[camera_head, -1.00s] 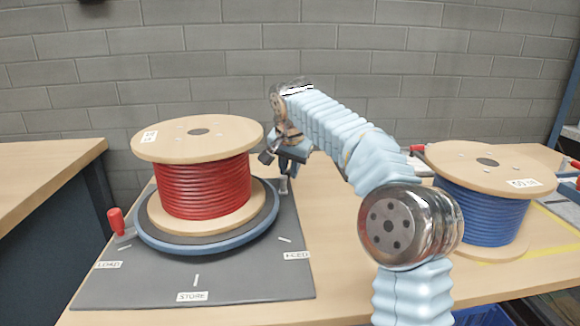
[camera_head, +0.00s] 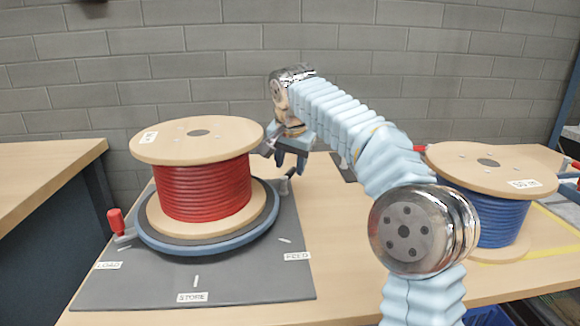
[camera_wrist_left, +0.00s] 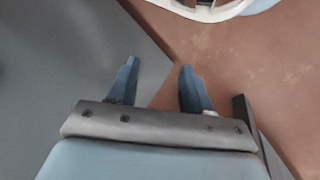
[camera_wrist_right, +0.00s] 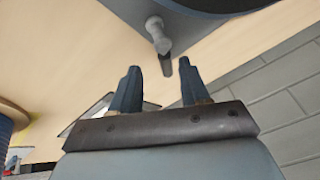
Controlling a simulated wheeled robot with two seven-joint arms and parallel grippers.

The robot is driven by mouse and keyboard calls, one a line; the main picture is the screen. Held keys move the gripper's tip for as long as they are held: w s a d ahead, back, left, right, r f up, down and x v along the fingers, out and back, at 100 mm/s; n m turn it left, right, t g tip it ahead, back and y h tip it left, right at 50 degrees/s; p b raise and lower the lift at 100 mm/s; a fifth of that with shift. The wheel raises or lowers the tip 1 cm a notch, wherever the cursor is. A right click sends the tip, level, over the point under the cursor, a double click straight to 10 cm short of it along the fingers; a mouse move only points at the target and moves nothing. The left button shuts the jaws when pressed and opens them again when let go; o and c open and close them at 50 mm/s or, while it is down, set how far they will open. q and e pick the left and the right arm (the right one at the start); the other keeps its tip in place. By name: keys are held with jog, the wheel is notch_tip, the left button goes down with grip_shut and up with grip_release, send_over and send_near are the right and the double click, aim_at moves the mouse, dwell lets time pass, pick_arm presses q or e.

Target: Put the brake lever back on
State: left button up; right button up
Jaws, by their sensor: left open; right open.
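A small grey post with a dark lever-like bar (camera_head: 287,181) stands at the right rear of the grey mat. In the right wrist view the grey knob (camera_wrist_right: 155,28) and dark bar (camera_wrist_right: 166,64) lie just beyond my fingertips; whether they are joined is unclear. I take this as the brake lever. My right gripper (camera_head: 291,168) is open and empty above and beside it, apart from it; its fingers show in the right wrist view (camera_wrist_right: 158,85). My left gripper (camera_wrist_left: 156,78) is open and empty, outside the head view.
A red cable drum (camera_head: 203,190) sits on a round blue-rimmed turntable (camera_head: 150,243) with a red-handled crank (camera_head: 117,222). The grey mat (camera_head: 240,285) is marked LOAD, STORE and FEED. A blue cable drum (camera_head: 500,222) stands at right.

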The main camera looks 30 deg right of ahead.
jog(key=s+a, duration=0.1)
jog(key=s, duration=0.1)
jog(key=s+a+b, duration=0.1)
jog(key=s, duration=0.2)
jog(key=s+a+b, duration=0.1)
jog(key=s+a, duration=0.1)
jog(key=s, duration=0.1)
jog(key=shift+s+a+f, duration=0.1)
jog(key=shift+s, duration=0.15)
pick_arm(q)
jog(key=shift+a+f, duration=0.2)
jog(key=shift+f, duration=1.45)
pick_arm(e)
jog(key=shift+s+a, duration=0.2)
jog(key=shift+s, duration=0.25)
jog(key=shift+c, duration=0.3)
